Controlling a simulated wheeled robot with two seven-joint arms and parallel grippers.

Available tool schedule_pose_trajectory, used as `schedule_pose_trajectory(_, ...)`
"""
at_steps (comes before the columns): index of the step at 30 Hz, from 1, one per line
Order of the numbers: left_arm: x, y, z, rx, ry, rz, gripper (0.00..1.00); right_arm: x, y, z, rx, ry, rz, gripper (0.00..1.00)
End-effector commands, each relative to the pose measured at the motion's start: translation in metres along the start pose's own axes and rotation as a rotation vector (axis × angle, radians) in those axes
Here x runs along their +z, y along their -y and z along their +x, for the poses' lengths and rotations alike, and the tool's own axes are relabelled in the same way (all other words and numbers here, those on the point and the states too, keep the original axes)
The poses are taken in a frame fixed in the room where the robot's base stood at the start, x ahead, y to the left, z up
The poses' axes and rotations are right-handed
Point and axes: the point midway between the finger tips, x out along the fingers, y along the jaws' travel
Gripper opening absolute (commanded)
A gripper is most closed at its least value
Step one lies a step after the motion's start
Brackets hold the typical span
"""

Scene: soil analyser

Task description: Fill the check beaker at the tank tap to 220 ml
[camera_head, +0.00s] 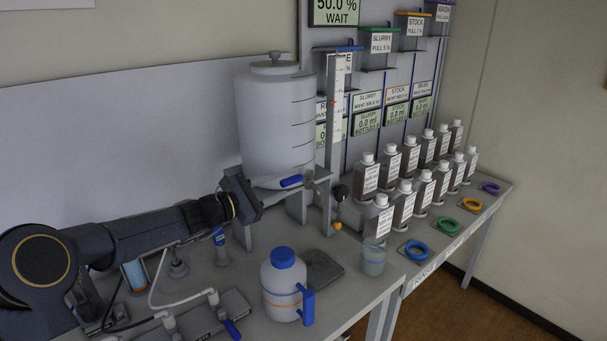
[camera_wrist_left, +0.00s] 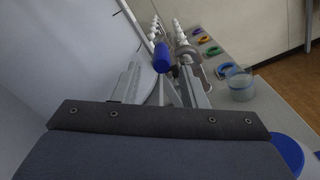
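The white tank (camera_head: 275,115) stands on the bench with a blue tap lever (camera_head: 291,181) at its lower front. My left gripper (camera_head: 277,190) is beside the lever; in the left wrist view the lever (camera_wrist_left: 161,57) shows between the open fingertips (camera_wrist_left: 160,68), with gaps on both sides. A clear beaker (camera_head: 373,260) with pale, cloudy contents stands upright near the bench's right edge, apart from my gripper. It also shows in the left wrist view (camera_wrist_left: 240,87). I cannot read its level. My right gripper is not in view.
A white jug (camera_head: 282,292) with a blue lid and handle stands in front of the tank, next to a dark flat plate (camera_head: 322,269). Several white-capped bottles (camera_head: 403,207) and coloured rings (camera_head: 417,251) line the right bench. Tubing (camera_head: 165,283) lies at front left.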

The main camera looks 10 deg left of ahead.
Motion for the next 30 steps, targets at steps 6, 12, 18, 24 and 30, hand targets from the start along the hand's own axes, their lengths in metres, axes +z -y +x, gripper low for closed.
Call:
schedule_pose_trajectory(6,0.004,0.000,0.037,-0.005,0.003,0.000,0.39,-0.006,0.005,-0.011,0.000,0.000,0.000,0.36)
schedule_pose_trajectory(12,0.003,0.001,0.062,-0.004,0.002,0.002,0.39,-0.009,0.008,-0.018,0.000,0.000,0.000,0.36)
schedule_pose_trajectory(18,0.001,0.001,0.070,-0.003,0.000,0.004,0.39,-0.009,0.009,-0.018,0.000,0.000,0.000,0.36)
schedule_pose_trajectory(24,0.001,0.002,0.070,-0.003,0.000,0.005,0.37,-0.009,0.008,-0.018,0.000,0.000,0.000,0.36)
schedule_pose_trajectory(30,0.001,0.002,0.070,-0.004,0.000,0.005,0.11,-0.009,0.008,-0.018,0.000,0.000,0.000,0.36)
